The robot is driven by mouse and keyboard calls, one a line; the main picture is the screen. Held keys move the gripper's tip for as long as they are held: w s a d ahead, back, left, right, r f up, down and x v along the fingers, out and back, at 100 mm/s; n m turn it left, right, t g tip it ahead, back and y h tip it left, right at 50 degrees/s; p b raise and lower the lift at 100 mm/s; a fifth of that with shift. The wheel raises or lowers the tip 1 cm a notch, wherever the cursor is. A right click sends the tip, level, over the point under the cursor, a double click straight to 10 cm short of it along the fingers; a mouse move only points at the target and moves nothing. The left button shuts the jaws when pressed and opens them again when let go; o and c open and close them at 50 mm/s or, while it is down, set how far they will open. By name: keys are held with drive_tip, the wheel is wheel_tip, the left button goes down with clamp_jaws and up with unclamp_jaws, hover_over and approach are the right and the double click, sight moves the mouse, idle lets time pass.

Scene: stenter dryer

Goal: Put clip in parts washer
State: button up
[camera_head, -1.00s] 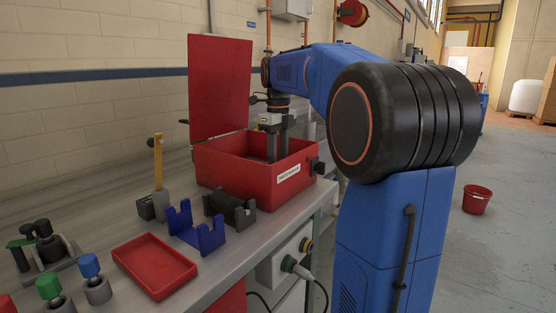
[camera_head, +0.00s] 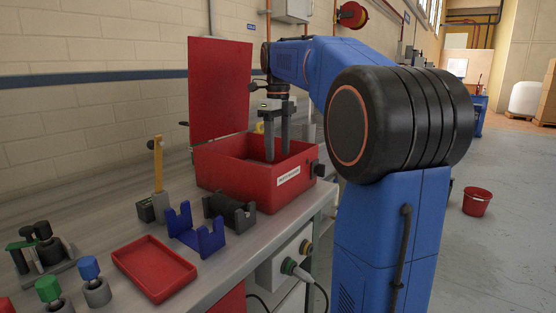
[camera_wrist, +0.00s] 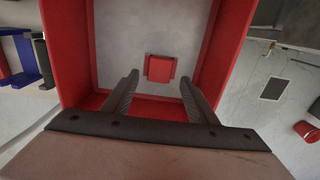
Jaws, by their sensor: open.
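The parts washer (camera_head: 250,185) is a red open box on the bench, its red lid (camera_head: 221,88) standing upright at the back left. My gripper (camera_head: 277,155) points down into its opening. The wrist view shows my gripper (camera_wrist: 159,78) with its two dark fingers apart and nothing between them. A small red piece, which looks like the clip (camera_wrist: 160,68), lies on the grey floor of the washer, below and beyond the fingertips. The washer walls (camera_wrist: 68,45) surround it. In the head view the front wall hides the clip.
A black cradle (camera_head: 230,210), a blue cradle (camera_head: 196,230) and a shallow red tray (camera_head: 154,267) stand on the bench before the washer. Green and blue knobbed parts (camera_head: 90,268) are at the near left. A red bucket (camera_head: 477,200) stands on the floor at right.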

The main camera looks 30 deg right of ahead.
wheel_tip(320, 180, up, 8)
drive_tip(key=shift+f, duration=0.2)
idle(0.6)
